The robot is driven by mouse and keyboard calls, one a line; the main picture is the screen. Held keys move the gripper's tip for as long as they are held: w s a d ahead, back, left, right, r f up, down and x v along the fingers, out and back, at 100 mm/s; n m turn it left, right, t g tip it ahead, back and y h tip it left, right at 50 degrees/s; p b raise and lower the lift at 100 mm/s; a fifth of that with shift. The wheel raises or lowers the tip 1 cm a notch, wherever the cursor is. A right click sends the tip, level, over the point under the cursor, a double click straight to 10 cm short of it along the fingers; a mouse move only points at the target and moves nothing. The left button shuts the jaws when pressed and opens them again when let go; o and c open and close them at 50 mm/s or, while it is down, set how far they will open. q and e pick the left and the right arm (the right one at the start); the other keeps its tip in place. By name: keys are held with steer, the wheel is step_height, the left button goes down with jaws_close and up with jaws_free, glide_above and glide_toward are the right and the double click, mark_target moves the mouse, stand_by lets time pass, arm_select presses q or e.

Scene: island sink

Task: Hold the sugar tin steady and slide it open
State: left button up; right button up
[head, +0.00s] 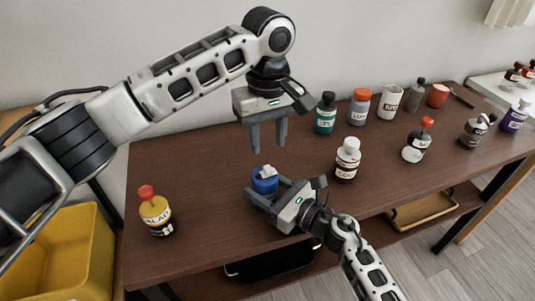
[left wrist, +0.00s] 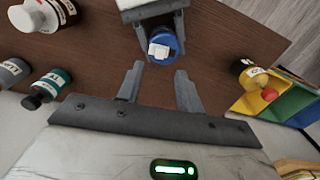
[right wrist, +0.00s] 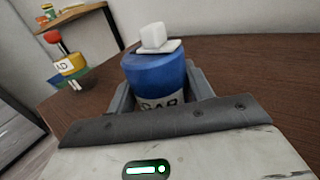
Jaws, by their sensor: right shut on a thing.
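The sugar tin (head: 263,185) is a blue can with a white square knob and slider on its top, standing on the brown table. It also shows in the left wrist view (left wrist: 160,35) and in the right wrist view (right wrist: 157,80), where its label is partly hidden. My right gripper (head: 268,190) is shut on the tin's sides, low on its body. My left gripper (head: 269,138) is open and empty, pointing down above and behind the tin. In the left wrist view its fingers (left wrist: 160,75) are apart, with the white knob (left wrist: 158,50) just beyond them.
A yellow bottle with a red top (head: 155,212) stands left. Several bottles, a white canister (head: 389,103) and a red mug (head: 438,95) stand farther right. A yellow bin (head: 70,258) is at the lower left.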

arm_select(q)
step_height(320, 180, up, 6)
steer(key=shift+f, duration=0.25)
arm_select(e)
steer(key=o, duration=1.1)
